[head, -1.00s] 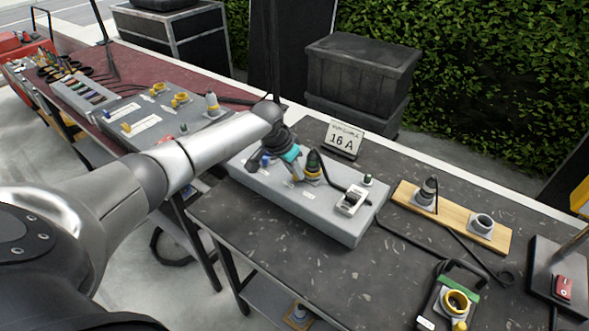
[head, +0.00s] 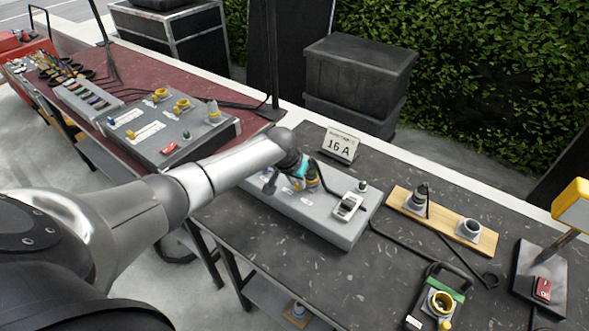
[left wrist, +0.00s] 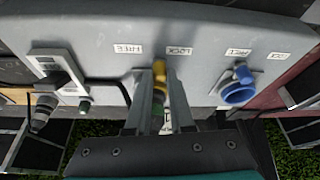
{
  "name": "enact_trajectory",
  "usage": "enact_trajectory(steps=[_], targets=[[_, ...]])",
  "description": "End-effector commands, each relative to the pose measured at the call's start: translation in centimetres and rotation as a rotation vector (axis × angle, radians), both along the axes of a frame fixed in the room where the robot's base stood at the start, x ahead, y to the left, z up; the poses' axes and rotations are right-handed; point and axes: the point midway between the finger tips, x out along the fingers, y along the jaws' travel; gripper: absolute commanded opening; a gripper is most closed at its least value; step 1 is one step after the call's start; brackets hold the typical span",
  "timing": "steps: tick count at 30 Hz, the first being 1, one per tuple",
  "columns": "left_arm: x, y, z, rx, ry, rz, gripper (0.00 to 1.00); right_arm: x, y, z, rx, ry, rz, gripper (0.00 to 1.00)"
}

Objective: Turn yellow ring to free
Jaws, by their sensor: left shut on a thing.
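A grey box (head: 335,231) on the dark table carries the yellow ring (left wrist: 159,74), which sits around a dark plug with a cable. In the left wrist view, the picture is upside down, and labels FREE (left wrist: 128,48) and LOCK (left wrist: 179,51) stand on either side of the ring. My left gripper (head: 306,183) is shut on the yellow ring, with one finger on each side of it. In the head view the gripper partly hides the ring. A blue round socket (left wrist: 238,88) with its own labels is on the same box. My right gripper is not in view.
A white switch unit (head: 347,207) and a small dark knob (head: 362,187) are on the same box. A 16 A sign (head: 340,145) stands behind it. A wooden board (head: 445,223) with two sockets lies to the right. Black cables cross the table.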

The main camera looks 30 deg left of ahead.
Motion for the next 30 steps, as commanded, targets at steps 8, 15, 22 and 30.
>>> enact_trajectory(steps=[8, 15, 22, 30], targets=[[-0.2, -1.7, 0.3, -0.005, 0.005, 0.245, 0.0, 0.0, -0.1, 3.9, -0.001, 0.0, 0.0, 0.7], [0.0, -2.7, 0.0, -0.003, 0.004, 0.427, 0.0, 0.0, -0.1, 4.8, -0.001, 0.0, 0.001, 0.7], [0.2, -3.2, 0.0, -0.002, 0.002, 0.539, 0.0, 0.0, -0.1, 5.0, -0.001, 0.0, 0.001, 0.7], [0.3, -3.3, -0.1, 0.0, 0.001, 0.595, 0.0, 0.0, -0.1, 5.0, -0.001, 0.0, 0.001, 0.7]])
